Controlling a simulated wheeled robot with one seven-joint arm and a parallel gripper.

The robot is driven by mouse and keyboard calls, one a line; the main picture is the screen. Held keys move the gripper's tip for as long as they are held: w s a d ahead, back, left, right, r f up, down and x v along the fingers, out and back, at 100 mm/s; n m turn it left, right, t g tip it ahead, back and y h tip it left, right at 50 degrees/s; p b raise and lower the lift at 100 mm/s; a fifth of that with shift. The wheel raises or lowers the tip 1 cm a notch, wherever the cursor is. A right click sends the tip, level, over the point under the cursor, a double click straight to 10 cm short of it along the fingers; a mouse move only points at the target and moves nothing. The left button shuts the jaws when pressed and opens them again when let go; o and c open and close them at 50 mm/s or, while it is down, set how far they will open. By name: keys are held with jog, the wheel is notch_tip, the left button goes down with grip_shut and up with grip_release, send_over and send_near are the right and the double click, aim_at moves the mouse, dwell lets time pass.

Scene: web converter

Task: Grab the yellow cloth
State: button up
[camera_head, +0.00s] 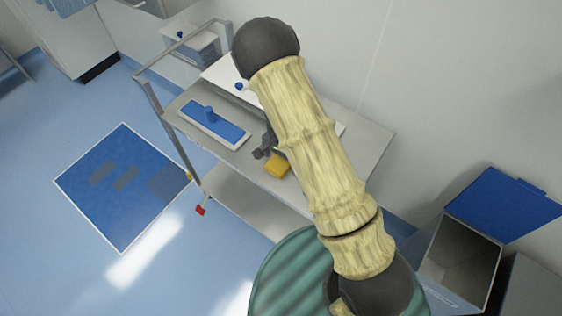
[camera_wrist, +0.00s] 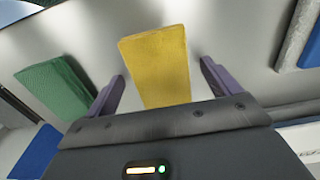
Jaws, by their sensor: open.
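The yellow cloth (camera_wrist: 158,65) is a flat folded block lying on the grey metal top of a cart. In the wrist view it lies between the two purple fingers of my gripper (camera_wrist: 160,88), with a gap on each side. My gripper is open and not touching the cloth as far as I can see. In the head view the yellow cloth (camera_head: 278,165) shows near the cart's front edge, partly hidden by my arm. My gripper (camera_head: 265,149) shows there as a dark shape just beside it, mostly hidden behind the arm.
A green cloth (camera_wrist: 57,90) lies left of the yellow one. A blue-padded mop head (camera_head: 214,124) lies on the cart (camera_head: 362,150), which has a raised handle rail at its left. A bin with an open blue lid (camera_head: 503,205) stands at right. A blue floor mat (camera_head: 122,188) lies left.

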aim_at(281, 161)
dwell(0.3)
jog(key=c, duration=1.1)
jog(key=shift+o, duration=0.2)
jog(key=shift+w+r, duration=0.1)
notch_tip(281, 161, up, 10)
